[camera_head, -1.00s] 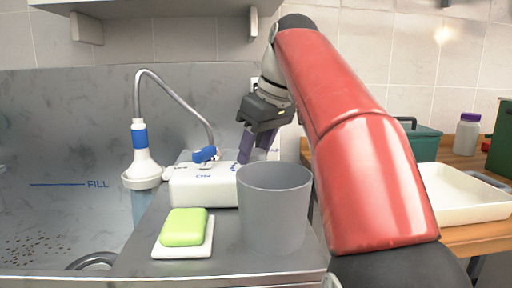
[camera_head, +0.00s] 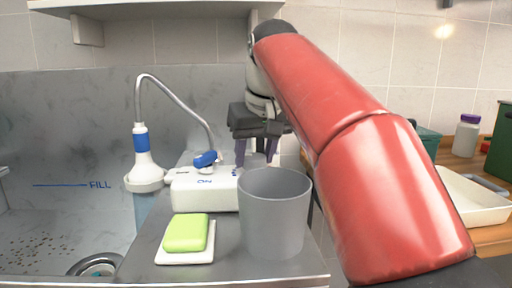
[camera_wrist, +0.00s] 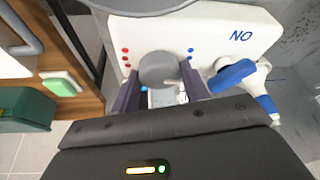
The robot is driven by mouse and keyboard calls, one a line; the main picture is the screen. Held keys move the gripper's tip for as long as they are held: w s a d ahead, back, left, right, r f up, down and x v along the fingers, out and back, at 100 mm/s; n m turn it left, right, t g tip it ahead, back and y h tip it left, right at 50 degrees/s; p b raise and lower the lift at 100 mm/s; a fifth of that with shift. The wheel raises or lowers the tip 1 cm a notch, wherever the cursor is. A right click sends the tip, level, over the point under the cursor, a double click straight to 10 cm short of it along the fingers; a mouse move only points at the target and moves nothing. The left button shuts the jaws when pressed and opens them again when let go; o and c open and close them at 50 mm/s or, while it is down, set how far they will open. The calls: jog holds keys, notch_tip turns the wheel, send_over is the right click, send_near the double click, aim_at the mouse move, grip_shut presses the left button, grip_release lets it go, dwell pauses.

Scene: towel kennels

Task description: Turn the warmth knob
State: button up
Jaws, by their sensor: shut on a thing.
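The warmth knob (camera_wrist: 158,68) is a round grey knob on the white control box (camera_head: 190,191). Red dots show on one side of it and blue dots on the other in the wrist view. My gripper (camera_head: 256,152) points down at the box, and its purple fingers stand on either side of the knob; it also shows in the wrist view (camera_wrist: 158,92). It is shut on the knob. In the head view, the fingers and grey cup hide the knob.
A blue lever (camera_head: 206,159) sits on the box, left of my gripper. A grey cup (camera_head: 274,215) stands in front. Green soap (camera_head: 186,232) lies on a white dish. A shower head (camera_head: 144,170) with a curved hose is at the left, by the tub.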

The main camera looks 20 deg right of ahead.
jog(key=m, duration=0.2)
jog(key=m+h, duration=0.1)
jog(key=m, duration=0.1)
jog(key=m+h, duration=0.1)
jog(key=m, duration=0.1)
jog(key=shift+w+a+m, duration=0.1)
jog(key=shift+a+m, duration=0.15)
jog(key=shift+m, duration=0.05)
jog(key=m+h, duration=0.1)
jog(key=m, duration=0.1)
jog(key=m+g+h, duration=0.1)
jog(key=m, duration=0.2)
jog(key=shift+m+g, duration=0.3)
jog(key=o, duration=1)
jog(key=shift+a+r, duration=0.1)
